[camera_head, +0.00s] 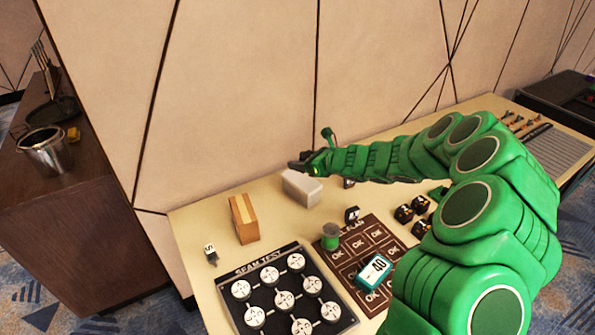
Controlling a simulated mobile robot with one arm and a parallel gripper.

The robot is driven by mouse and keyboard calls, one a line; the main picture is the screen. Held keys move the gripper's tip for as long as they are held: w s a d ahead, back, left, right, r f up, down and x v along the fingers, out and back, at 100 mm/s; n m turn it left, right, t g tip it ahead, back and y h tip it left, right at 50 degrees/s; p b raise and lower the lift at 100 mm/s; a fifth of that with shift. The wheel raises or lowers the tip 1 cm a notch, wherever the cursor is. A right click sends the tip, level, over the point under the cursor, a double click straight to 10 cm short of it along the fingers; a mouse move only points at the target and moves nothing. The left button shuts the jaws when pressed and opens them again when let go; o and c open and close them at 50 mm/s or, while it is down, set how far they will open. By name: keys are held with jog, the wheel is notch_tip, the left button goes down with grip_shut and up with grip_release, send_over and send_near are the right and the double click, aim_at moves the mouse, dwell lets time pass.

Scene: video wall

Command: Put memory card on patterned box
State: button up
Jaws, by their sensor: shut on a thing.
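My gripper (308,165) is at the end of my green arm, above the back of the table and near the wall. It is shut on a small dark thing (297,165), which I take to be the memory card; its details are too small to read. A pale box (302,188) lies on the table just below my gripper, with a gap that I cannot judge. A tan and brown box with a lighter stripe (246,225) stands to the left. I cannot tell for sure which of these two is the patterned box.
A green spool (330,237), a small black-and-white block (352,214) and a teal block marked 40 (374,270) stand near or on the brown grid board (348,265). A black board with several white discs (257,274) is in front. Dark cubes (405,213) are beside my arm.

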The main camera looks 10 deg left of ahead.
send_over(298, 177)
jog(key=f, duration=0.6)
jog(key=shift+s+d+f, duration=0.1)
jog(key=shift+s+f, duration=0.05)
jog(key=shift+s, duration=0.25)
jog(key=shift+w+a+f, duration=0.25)
jog(key=shift+w+f, duration=0.15)
jog(key=shift+f, duration=1.65)
jog(key=shift+f, duration=0.15)
jog(key=o, duration=1)
jog(key=shift+d+r, duration=0.15)
jog(key=shift+r, duration=0.05)
jog(key=shift+v, duration=5.85)
